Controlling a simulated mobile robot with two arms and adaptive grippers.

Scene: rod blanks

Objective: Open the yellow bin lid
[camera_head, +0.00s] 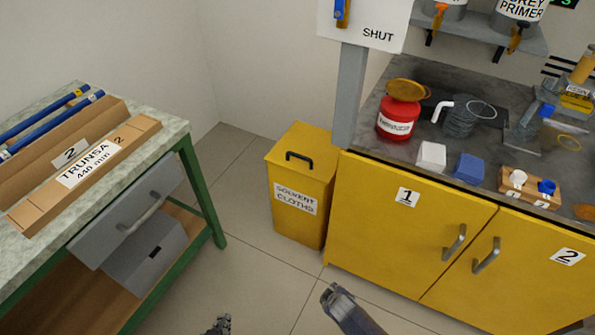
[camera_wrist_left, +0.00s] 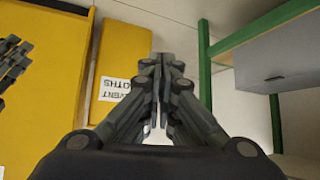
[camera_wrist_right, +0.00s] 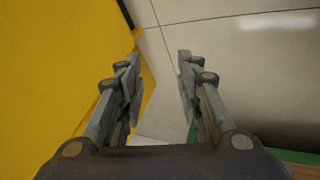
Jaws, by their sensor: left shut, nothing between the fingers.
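The yellow bin (camera_head: 300,218) stands on the floor left of the yellow cabinet, with a "SOLVENT CLOTHS" label. Its lid (camera_head: 313,139) lies flat and shut, with a black handle (camera_head: 300,156) near the front edge. The bin also shows, label upside down, in the left wrist view (camera_wrist_left: 122,60). My left gripper (camera_head: 219,325) is at the bottom edge of the head view, apart from the bin. Its fingers (camera_wrist_left: 161,58) are together and empty. My right gripper (camera_wrist_right: 158,75) is open and empty; a grey part of it seems to show low in the head view.
The yellow cabinet (camera_head: 400,225) with grey handles stands right of the bin, carrying a red can (camera_head: 397,120) and several other items. A green-framed workbench (camera_head: 208,190) with a grey drawer (camera_head: 110,225) is at left. Floor between bench and bin is clear.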

